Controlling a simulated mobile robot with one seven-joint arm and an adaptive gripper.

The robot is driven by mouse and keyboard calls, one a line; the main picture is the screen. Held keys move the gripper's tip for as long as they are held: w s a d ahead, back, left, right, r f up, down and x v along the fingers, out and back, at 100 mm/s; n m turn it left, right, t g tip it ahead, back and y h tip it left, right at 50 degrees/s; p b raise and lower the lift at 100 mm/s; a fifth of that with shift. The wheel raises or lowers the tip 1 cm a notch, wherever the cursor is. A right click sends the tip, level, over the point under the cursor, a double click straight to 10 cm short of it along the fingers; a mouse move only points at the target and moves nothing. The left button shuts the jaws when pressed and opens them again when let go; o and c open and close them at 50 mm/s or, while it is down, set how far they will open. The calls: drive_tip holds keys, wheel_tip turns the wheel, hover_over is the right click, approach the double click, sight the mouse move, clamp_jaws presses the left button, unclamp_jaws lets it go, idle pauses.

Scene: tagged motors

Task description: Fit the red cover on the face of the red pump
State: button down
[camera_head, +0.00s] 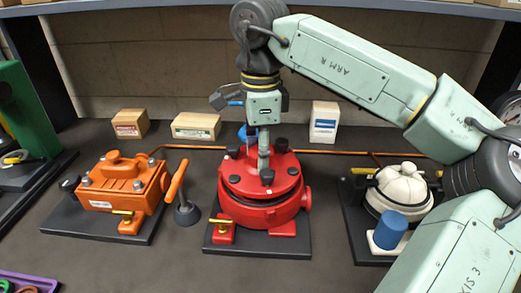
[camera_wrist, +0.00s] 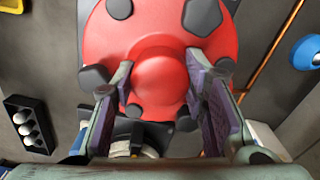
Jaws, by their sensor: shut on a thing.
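The red pump (camera_head: 258,213) stands on a dark base plate in the middle of the bench in the head view. The red cover (camera_head: 250,186), a round disc with dark knobs around its edge, is at the top of the pump. A dark line shows between cover and pump body; I cannot tell whether the cover is fully seated. My gripper (camera_head: 264,160) points down over the cover's middle. In the wrist view my gripper (camera_wrist: 160,95) is shut on the central boss of the cover (camera_wrist: 150,30). The fingers hide parts of the cover's near edge.
An orange motor (camera_head: 122,188) and an orange-handled lever (camera_head: 178,182) stand at left. A white-domed unit (camera_head: 403,188) with a blue cylinder (camera_head: 390,231) is at right. Small boxes (camera_head: 196,126) stand behind, along a copper pipe (camera_head: 320,152). The front middle of the bench is clear.

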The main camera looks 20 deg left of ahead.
drive_tip(key=shift+f+b, duration=0.75)
drive_tip(key=shift+f, duration=0.4)
drive_tip(key=c, duration=0.9)
unclamp_jaws()
drive_tip(key=shift+r+p, duration=1.35)
drive_tip(key=shift+r, duration=1.7)
wheel_tip(320, 180, up, 8)
drive_tip(key=shift+f, duration=0.25)
